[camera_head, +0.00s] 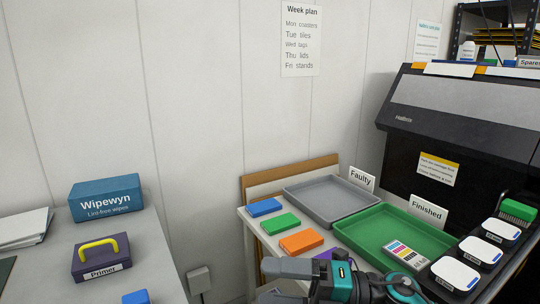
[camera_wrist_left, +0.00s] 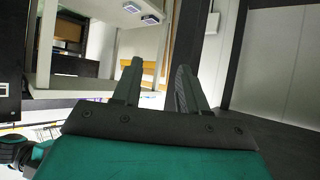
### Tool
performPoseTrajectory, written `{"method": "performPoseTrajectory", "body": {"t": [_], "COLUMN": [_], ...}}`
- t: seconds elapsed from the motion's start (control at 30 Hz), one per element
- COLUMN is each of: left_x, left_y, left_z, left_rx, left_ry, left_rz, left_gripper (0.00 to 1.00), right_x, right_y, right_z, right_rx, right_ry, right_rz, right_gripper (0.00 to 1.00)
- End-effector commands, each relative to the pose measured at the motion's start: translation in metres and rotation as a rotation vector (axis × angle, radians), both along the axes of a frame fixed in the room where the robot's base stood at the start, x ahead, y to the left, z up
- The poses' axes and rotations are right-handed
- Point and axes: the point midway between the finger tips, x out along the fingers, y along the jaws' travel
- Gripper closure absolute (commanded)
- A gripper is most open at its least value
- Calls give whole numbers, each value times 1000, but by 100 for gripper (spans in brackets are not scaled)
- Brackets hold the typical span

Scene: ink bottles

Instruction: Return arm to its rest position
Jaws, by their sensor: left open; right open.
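My right gripper (camera_head: 283,281) comes in at the bottom of the head view, with its fingers pointing left. Its jaws are apart and I see nothing between them. It shows just below the orange block (camera_head: 301,242) and partly covers a purple block (camera_head: 322,255). My left arm is not in the head view. In the left wrist view my left gripper (camera_wrist_left: 160,70) is open, with two dark fingers apart and nothing between them.
A grey tray (camera_head: 297,182) by the "Faulty" sign and a green tray (camera_head: 375,222) by the "Finished" sign stand on the table. A dark printer (camera_head: 450,125) is at right. A side table at left holds a Wipewyn box (camera_head: 106,198) and a Primer box (camera_head: 100,258).

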Motion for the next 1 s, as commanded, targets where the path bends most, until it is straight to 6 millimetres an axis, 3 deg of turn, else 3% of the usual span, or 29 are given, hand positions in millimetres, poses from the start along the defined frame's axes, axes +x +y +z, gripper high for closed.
{"method": "performPoseTrajectory", "body": {"t": [0.07,0.17,0.27,0.37,0.47,0.6,0.7,0.83,1.0], "left_x": [-5,-8,-8,-9,-8,-9,-11,-12,-13], "left_y": [2,3,5,6,8,12,15,18,18], "left_z": [5,9,13,18,25,28,29,30,29], "left_rx": [5,9,13,17,20,28,32,36,36], "left_ry": [12,12,11,12,5,6,10,8,8], "left_rz": [3,3,4,6,8,13,17,20,20], "left_gripper": [57,57,57,57,57,57,57,57,57], "right_x": [2,11,17,13,-6,-54,-90,-119,-126], "right_y": [-4,-22,-48,-79,-111,-143,-156,-163,-164], "right_z": [8,4,-16,-51,-97,-160,-192,-213,-217], "right_rx": [172,354,504,624,711,778,795,798,798], "right_ry": [157,363,591,837,1095,1431,1609,1738,1770], "right_rz": [-127,-305,-494,-692,-891,-1133,-1253,-1335,-1353], "right_gripper": [12,12,12,12,12,12,12,12,12]}}
